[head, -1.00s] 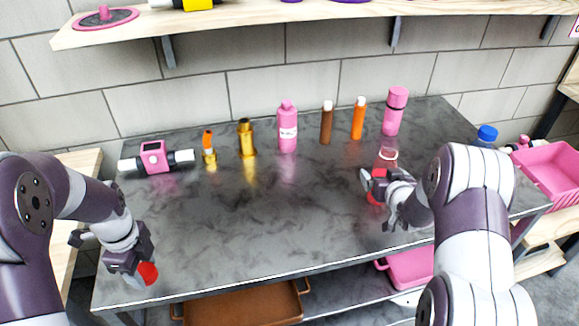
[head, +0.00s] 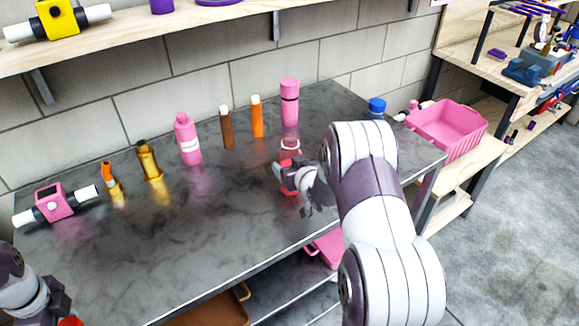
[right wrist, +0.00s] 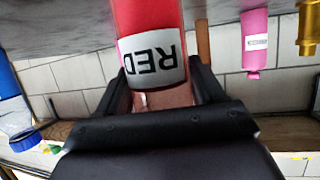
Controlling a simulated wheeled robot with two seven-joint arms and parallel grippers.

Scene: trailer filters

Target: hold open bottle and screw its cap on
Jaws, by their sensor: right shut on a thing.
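A red bottle (head: 289,152) with a clear, uncapped-looking neck stands upright near the right end of the grey table. My right gripper (head: 291,180) is shut around its body from the front. In the right wrist view the bottle (right wrist: 148,18) appears upside down, its white label reading RED between my fingers. My left gripper (head: 58,303) is partly cut off at the lower left corner. A red cap (head: 70,322) shows at its fingertips at the bottom edge; the grip on it is not clear.
Along the back of the table (head: 215,220) stand a pink bottle (head: 187,140), brown and orange tubes, a pink flask (head: 290,103) and gold fittings. A blue-capped bottle (head: 376,107) stands behind my right arm. A pink crate (head: 450,125) is at the right. The table's middle is clear.

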